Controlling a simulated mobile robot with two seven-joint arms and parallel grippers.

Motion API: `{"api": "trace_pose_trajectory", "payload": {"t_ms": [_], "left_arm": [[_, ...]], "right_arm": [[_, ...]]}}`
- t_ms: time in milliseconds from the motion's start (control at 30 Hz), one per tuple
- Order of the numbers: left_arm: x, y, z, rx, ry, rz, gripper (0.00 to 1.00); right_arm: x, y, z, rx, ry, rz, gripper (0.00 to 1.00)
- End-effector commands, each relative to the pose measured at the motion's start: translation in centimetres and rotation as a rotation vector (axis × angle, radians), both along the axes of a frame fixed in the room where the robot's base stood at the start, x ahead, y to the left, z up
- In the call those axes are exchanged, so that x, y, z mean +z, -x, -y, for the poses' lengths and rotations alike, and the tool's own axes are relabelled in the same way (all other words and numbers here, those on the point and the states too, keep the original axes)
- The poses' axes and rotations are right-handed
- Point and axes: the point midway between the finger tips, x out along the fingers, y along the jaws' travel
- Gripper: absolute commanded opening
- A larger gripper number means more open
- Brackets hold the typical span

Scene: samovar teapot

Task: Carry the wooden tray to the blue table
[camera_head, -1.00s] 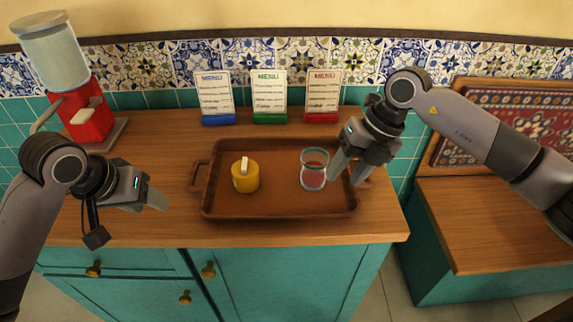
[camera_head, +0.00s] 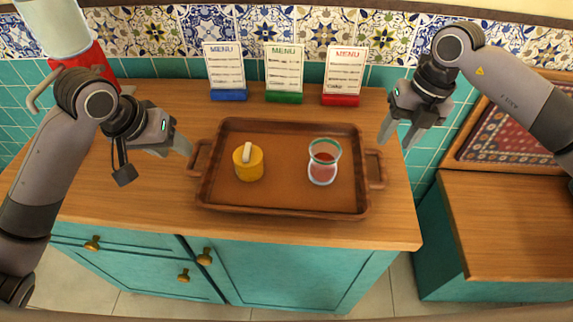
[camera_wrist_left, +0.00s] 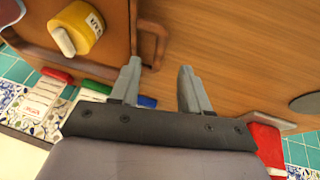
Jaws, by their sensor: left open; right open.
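The wooden tray (camera_head: 285,204) lies flat on the wooden counter, with a handle at its left and right ends. A yellow lidded pot (camera_head: 249,167) stands in its left half and a glass with red contents (camera_head: 323,165) in its right half. My left gripper (camera_head: 186,150) is open and empty, just left of the tray's left handle (camera_head: 198,158). In the left wrist view that handle (camera_wrist_left: 155,42) shows near the left fingertip, and the yellow pot (camera_wrist_left: 77,26) is at the upper left. My right gripper (camera_head: 398,143) is open and empty, above and right of the tray's right handle (camera_head: 376,169).
Menu stands with a blue (camera_head: 226,72), green (camera_head: 284,74) and red base (camera_head: 344,77) stand behind the tray. A red dispenser (camera_head: 88,62) is at the back left. A wooden bench (camera_head: 510,225) is to the right. The counter's front strip is clear.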

Motion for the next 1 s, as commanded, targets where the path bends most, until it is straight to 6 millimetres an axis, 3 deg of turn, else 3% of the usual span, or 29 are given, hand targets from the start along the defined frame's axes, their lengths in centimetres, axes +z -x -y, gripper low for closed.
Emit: {"api": "trace_pose_trajectory", "payload": {"t_ms": [400, 833, 867, 1000], "left_arm": [[-5.1, -2.0, 1.2, -0.001, 0.001, -0.002, 0.47], [-6.1, -2.4, 1.4, -0.001, 0.0, -0.001, 0.47], [-6.1, -2.4, 1.4, -0.001, 0.0, -0.001, 0.43], [-6.1, -2.4, 1.4, -0.001, 0.0, -0.001, 0.0]], "right_arm": [[-5.6, 0.0, -1.1, 0.001, 0.0, -0.003, 0.47], [-6.6, 0.0, -1.2, 0.001, -0.001, -0.001, 0.47], [-6.6, 0.0, -1.2, 0.001, -0.001, -0.001, 0.43], [-6.6, -0.1, -1.2, 0.001, -0.001, -0.001, 0.0]]}}
